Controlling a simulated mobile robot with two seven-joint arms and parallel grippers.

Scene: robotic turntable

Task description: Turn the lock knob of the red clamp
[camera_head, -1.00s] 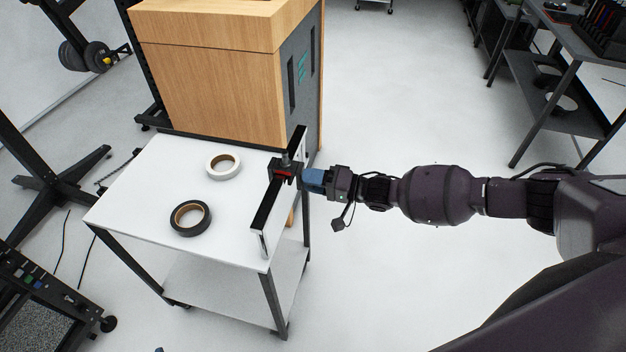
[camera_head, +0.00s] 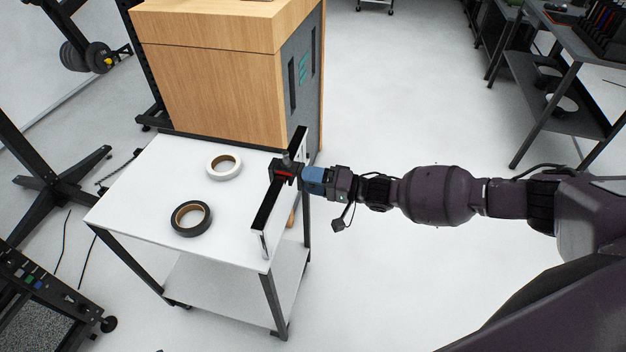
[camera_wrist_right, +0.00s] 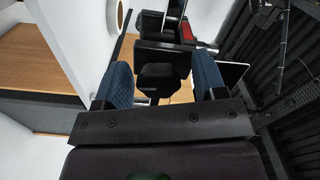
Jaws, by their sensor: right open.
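In the right wrist view, the open blue fingers (camera_wrist_right: 162,82) stand on either side of a black knob (camera_wrist_right: 161,77). Whether they touch it I cannot tell. The clamp's dark body and red part (camera_wrist_right: 187,33) show just beyond it. My left gripper is not in view.
A white cart (camera_head: 147,185) carries a white tape roll (camera_head: 223,174) and a black tape roll (camera_head: 206,219), left of the clamp. A wooden cabinet (camera_head: 205,85) stands behind the cart. The floor to the right is clear below my right arm.

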